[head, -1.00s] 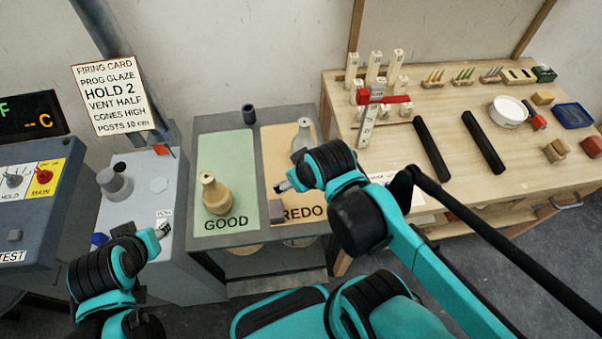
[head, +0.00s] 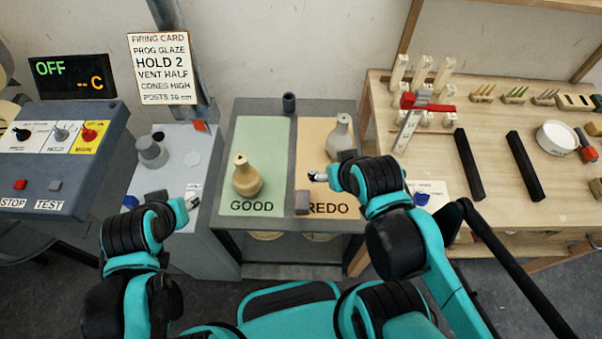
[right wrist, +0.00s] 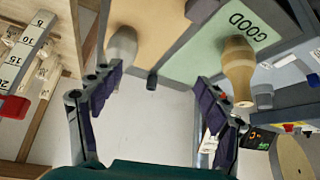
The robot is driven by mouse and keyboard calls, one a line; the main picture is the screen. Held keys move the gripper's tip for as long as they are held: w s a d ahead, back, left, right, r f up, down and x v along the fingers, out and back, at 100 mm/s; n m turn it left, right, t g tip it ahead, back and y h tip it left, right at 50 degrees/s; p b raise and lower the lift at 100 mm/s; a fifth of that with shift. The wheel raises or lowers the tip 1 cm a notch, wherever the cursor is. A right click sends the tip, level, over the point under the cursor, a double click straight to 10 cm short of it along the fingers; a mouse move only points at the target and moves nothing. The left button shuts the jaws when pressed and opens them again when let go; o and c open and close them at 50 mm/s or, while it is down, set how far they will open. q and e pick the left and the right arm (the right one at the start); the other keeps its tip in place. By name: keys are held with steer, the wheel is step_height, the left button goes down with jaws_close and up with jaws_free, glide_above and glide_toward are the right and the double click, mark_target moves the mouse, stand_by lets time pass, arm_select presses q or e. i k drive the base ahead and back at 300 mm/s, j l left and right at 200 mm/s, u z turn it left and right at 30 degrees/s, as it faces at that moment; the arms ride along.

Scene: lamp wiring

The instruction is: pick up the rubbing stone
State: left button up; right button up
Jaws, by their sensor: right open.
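The rubbing stone appears to be the small grey-purple block (head: 302,203) at the front of the tan REDO mat (head: 312,137), by its left edge. It also shows at the top of the right wrist view (right wrist: 201,9). My right gripper (head: 316,176) is just behind and to the right of the block in the head view, apart from it. In the right wrist view the right gripper's fingers (right wrist: 160,105) are spread wide with nothing between them. My left gripper (head: 193,201) is over the grey cabinet at left, too small to read its jaws.
A tan bottle (head: 246,177) stands on the green GOOD mat (head: 265,135). A grey-white bottle (head: 342,135) stands at the back of REDO, near my right arm. A dark cup (head: 289,102) stands at the back edge. A wooden bench (head: 435,150) with tools is at right.

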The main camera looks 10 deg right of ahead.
mark_target(302, 198)
steer(key=l+u, duration=0.1)
steer(key=u, duration=1.75)
steer(key=k+l+u, duration=0.25)
steer(key=k, duration=0.35)
steer(key=k+l+u, duration=0.2)
steer(key=k, duration=0.4)
steer(key=j, duration=0.1)
